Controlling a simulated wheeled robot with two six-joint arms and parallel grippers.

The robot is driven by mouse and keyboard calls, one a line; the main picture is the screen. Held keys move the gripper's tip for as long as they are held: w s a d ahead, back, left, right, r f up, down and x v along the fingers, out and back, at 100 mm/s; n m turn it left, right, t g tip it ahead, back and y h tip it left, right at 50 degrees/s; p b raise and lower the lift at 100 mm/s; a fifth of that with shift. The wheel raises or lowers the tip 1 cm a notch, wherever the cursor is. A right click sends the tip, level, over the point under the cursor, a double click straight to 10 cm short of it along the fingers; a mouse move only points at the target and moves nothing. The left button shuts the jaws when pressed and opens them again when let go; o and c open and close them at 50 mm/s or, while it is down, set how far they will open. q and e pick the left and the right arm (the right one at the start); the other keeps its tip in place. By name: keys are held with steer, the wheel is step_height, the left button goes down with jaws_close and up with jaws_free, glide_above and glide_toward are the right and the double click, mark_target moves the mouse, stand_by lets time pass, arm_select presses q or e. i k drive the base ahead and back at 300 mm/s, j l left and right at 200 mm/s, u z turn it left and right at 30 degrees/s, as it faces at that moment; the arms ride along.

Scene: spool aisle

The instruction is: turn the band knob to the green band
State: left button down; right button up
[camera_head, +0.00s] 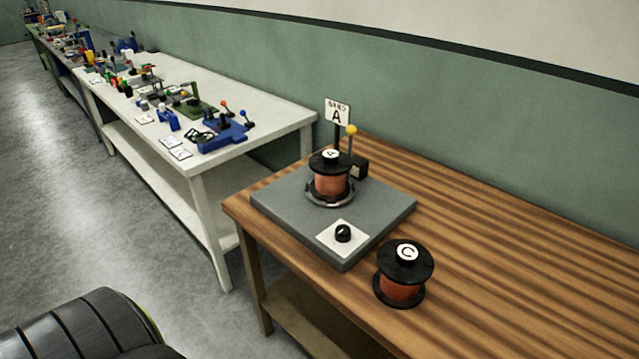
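The band knob (343,233) is a small black knob on a white plate (329,240), at the front of a grey base (285,215). The base lies on a wooden table. The knob's pointer and any green band are too small to tell in this view. A copper-coloured spool (331,182) with black flanges, marked A, stands in a ring on the base behind the knob. A lever with a yellow ball (351,130) and a sign (337,113) with a large A stand behind that spool. Neither of my grippers shows.
A second spool (403,285), marked C, stands on the wooden table (510,260) right of the base. The table's right side is clear. White tables (270,120) with several coloured devices line the green wall at left. Grey floor (110,210) is open there.

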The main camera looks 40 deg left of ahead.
mark_target(342, 233)
steer(key=u, duration=1.1)
